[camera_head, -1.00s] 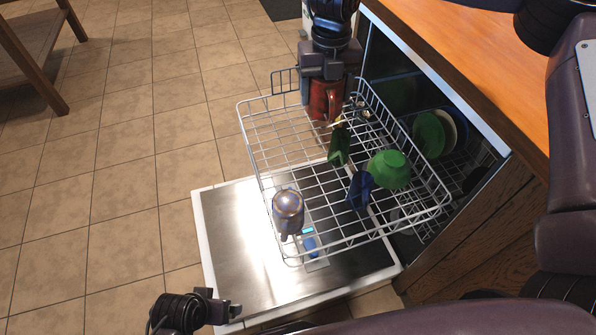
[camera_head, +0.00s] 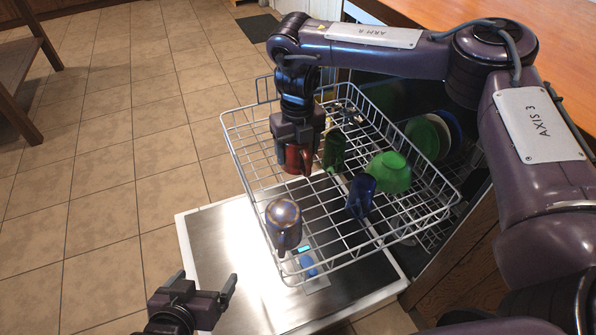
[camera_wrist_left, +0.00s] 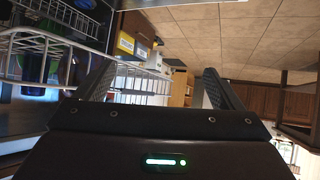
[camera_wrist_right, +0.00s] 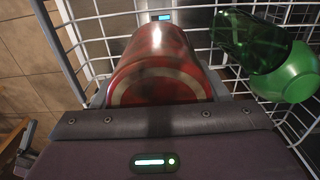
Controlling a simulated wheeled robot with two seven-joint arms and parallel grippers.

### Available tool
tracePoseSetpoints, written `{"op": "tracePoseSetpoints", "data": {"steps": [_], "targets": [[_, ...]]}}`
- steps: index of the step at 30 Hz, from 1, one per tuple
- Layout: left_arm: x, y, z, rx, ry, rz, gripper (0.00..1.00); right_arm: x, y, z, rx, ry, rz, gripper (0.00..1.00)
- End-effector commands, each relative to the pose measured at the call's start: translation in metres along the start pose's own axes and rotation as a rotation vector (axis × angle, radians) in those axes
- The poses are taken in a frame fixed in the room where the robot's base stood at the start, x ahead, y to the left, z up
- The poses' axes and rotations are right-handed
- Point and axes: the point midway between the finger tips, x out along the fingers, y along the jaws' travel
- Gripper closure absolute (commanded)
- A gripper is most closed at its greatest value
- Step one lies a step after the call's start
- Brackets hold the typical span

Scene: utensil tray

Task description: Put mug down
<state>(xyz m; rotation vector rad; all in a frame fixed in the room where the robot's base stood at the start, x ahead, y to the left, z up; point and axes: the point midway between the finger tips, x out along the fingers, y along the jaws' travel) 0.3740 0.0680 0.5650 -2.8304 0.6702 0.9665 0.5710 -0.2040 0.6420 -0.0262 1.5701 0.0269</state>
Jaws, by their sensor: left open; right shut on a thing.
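The red mug (camera_head: 297,158) is gripped by my right gripper (camera_head: 296,143), over the upper dishwasher rack (camera_head: 232,135), near its left side. In the right wrist view the red mug (camera_wrist_right: 160,65) fills the space between the fingers, its round pale-ringed end towards the camera and rack wires beyond it. Whether it touches the rack wires cannot be told. My left gripper (camera_head: 205,298) is open and empty in front of the dishwasher, below and left of the rack; its two spread fingers also show in the left wrist view (camera_wrist_left: 157,85).
Plates (camera_head: 424,138) stand in the dishwasher at right. The open door (camera_head: 215,250) lies below. Bare wires show between the red and metallic mugs.

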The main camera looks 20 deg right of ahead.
Motion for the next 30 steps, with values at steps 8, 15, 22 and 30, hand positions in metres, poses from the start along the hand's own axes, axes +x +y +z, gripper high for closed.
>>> {"op": "tracePoseSetpoints", "data": {"steps": [8, 15, 22, 30], "targets": [[-0.003, -0.004, -0.048, 0.008, 0.210, -0.008, 0.11, 0.025, 0.000, 0.000, 0.001, 0.000, 0.000, 0.68], [-0.008, -0.006, -0.076, 0.015, 0.337, -0.013, 0.11, 0.041, 0.000, -0.001, 0.000, 0.002, -0.001, 0.68], [-0.023, -0.008, -0.116, 0.024, 0.525, -0.018, 0.11, 0.061, 0.000, 0.000, 0.000, 0.001, -0.001, 0.68], [-0.027, -0.008, -0.124, 0.026, 0.564, -0.018, 0.11, 0.064, 0.000, 0.000, 0.000, 0.000, 0.000, 0.68]]}}
